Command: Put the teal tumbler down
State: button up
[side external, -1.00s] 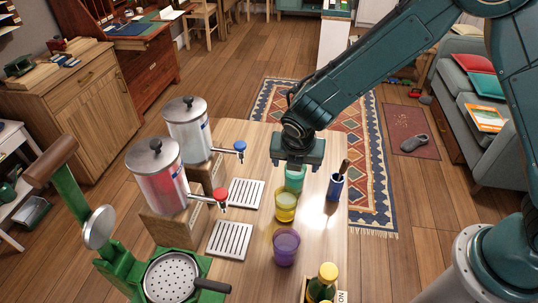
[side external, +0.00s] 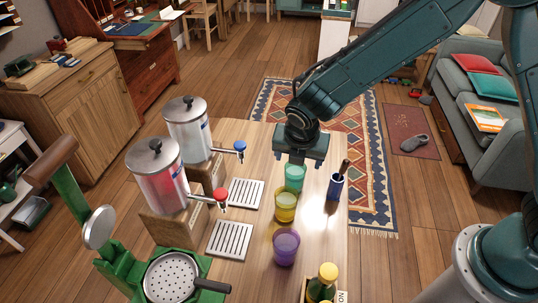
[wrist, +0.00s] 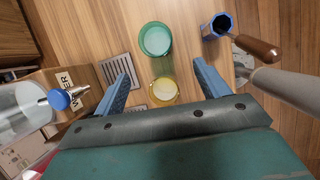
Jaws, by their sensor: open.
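The teal tumbler (side external: 294,177) stands upright on the wooden table (side external: 262,140), just behind the yellow tumbler (side external: 285,207). It also shows in the wrist view (wrist: 155,40), beyond the fingertips, with a pale surface visible inside. My gripper (side external: 301,158) is above the teal tumbler in the side view. In the wrist view my gripper (wrist: 162,75) has its two blue fingers wide apart with nothing held between them. The yellow tumbler (wrist: 163,91) shows between the fingers, lower in that view.
A purple tumbler (side external: 286,246) stands nearer the front. A blue cup with a wooden-handled tool (side external: 336,186) is to the right. Two dispensers with blue (side external: 239,146) and red (side external: 221,194) taps and drip trays (side external: 230,240) line the left. Bottles (side external: 322,283) stand at the front.

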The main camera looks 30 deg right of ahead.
jog(key=s+d+r+m+y, duration=0.1)
jog(key=s+d+r+m, duration=0.35)
jog(key=r+m, duration=0.3)
jog(key=s+d+r+m+y, duration=0.1)
jog(key=s+d+r+m, duration=0.4)
jog(key=r, duration=0.4)
jog(key=s+d+r+m+t, duration=0.1)
jog(key=s+d+r+m, duration=0.1)
jog(key=s+m, duration=0.5)
jog(key=s+d+r+m+t, duration=0.1)
jog(key=s+d+r+m, duration=0.2)
jog(key=s+m, duration=0.3)
jog(key=shift+s+r+m+y, duration=0.2)
jog(key=shift+s+m+y, duration=0.2)
jog(key=shift+s, duration=0.7)
